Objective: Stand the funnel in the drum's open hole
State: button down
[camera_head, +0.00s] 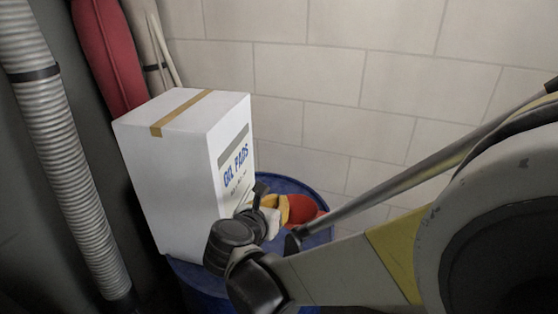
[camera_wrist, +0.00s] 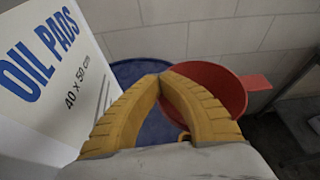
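The red funnel (camera_wrist: 217,82) shows in the wrist view with its wide mouth towards me and a flat tab on its right. It also shows in the head view (camera_head: 303,209), partly behind my gripper. My gripper (camera_wrist: 160,78) has its yellow fingertips together at the funnel's left rim, with the right finger across the mouth; it looks shut on the funnel's wall. The blue drum (camera_wrist: 133,70) is below, and its top also shows in the head view (camera_head: 287,185). The funnel's spout and the drum's open hole are hidden. I cannot tell whether the funnel touches the drum.
A white box (camera_head: 180,185) marked OIL PADS stands on the drum, close to my gripper's left. A pale block wall (camera_head: 320,75) is behind. A grey ribbed hose (camera_head: 55,140) and a red object (camera_head: 105,55) are at the left.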

notch_tip(320, 180, down, 10)
jog(key=b, duration=0.8)
jog(key=shift+f, duration=0.15)
jog(key=c, duration=1.5)
grip_release()
jog(key=shift+c, duration=0.2)
